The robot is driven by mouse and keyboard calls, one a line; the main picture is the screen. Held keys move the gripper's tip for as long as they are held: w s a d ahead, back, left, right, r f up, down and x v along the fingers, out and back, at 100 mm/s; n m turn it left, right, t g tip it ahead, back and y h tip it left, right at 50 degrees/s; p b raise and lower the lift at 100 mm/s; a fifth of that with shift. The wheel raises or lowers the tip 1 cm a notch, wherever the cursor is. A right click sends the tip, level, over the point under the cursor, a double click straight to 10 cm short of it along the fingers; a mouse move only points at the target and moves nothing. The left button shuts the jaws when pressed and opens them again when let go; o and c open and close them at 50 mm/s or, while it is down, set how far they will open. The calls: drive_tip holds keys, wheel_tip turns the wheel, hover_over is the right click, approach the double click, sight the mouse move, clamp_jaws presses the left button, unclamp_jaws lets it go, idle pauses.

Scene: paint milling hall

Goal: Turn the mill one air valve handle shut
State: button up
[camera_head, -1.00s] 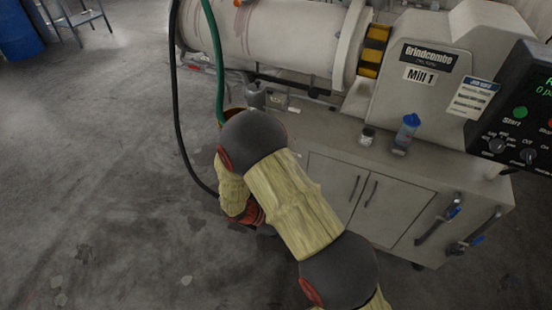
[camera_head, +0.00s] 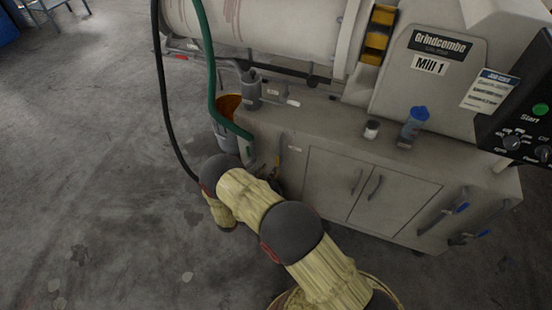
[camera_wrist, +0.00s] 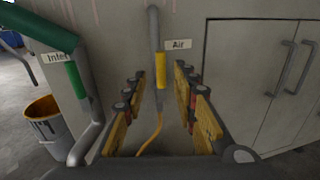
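The mill one air valve has a yellow handle (camera_wrist: 161,70), hanging upright along a grey pipe (camera_wrist: 154,30) beside the "Air" label (camera_wrist: 178,45) in the wrist view. A small yellow part (camera_head: 277,160) shows on the cabinet's left end in the head view. My gripper (camera_wrist: 160,76) is open, with one finger either side of the handle in the picture. Clear gaps show on both sides, and no contact is visible. Whether the fingertips reach the handle's depth, I cannot tell.
A green handle (camera_wrist: 76,80) hangs at the "Inlet" label, near a green hose (camera_head: 212,80). A bucket (camera_head: 226,130) with orange inside stands left of the cabinet (camera_head: 325,180). A yellow hose (camera_wrist: 152,132) runs below the air valve. Open floor (camera_head: 90,190) lies to the left.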

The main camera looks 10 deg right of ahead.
sight(276, 162)
drive_tip(key=b+x, duration=0.1)
drive_tip(key=x, duration=0.6)
drive_tip(key=shift+w+d, duration=0.1)
drive_tip(key=shift+d, duration=0.15)
clamp_jaws()
idle(0.7)
